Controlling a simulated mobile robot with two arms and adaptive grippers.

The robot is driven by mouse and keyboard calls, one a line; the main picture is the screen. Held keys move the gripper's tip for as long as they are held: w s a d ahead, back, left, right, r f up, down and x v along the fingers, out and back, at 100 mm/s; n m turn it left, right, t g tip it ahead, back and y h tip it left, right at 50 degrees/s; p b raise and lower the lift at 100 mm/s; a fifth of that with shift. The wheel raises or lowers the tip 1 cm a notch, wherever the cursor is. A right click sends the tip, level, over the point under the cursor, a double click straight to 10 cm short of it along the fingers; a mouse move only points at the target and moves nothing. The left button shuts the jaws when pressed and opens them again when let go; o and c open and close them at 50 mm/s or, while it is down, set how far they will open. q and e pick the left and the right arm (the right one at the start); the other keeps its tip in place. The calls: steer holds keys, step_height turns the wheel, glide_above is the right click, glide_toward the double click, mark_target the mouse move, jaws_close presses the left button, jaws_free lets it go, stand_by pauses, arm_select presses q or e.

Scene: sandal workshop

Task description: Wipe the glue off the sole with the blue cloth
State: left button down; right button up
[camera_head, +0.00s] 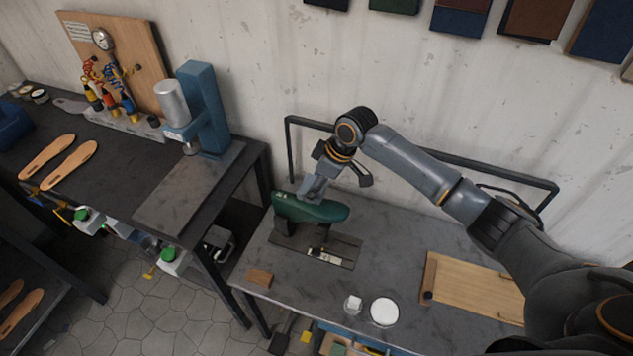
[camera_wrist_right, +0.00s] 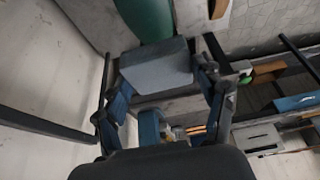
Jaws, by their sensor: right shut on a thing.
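My left gripper is not in view.
On the workbench (camera_head: 385,240) are a small brown block (camera_head: 259,278), a white cube (camera_head: 353,303), a round white dish (camera_head: 384,312) and a wooden board (camera_head: 465,285). A dark rail (camera_head: 420,155) runs behind. A blue press (camera_head: 205,110) stands on the left bench.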

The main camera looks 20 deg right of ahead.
steer(key=shift+w+a+r+p, duration=0.1)
steer(key=shift+r+p, duration=0.4)
steer(key=shift+r, duration=0.15)
steer(key=shift+w+a+r+p, duration=0.1)
steer(key=shift+r+p, duration=0.4)
steer(key=shift+r, duration=0.1)
steer(key=shift+d+r, duration=0.1)
steer(key=shift+r, duration=0.05)
steer(key=shift+s+d, duration=0.1)
steer(key=shift+s, duration=0.05)
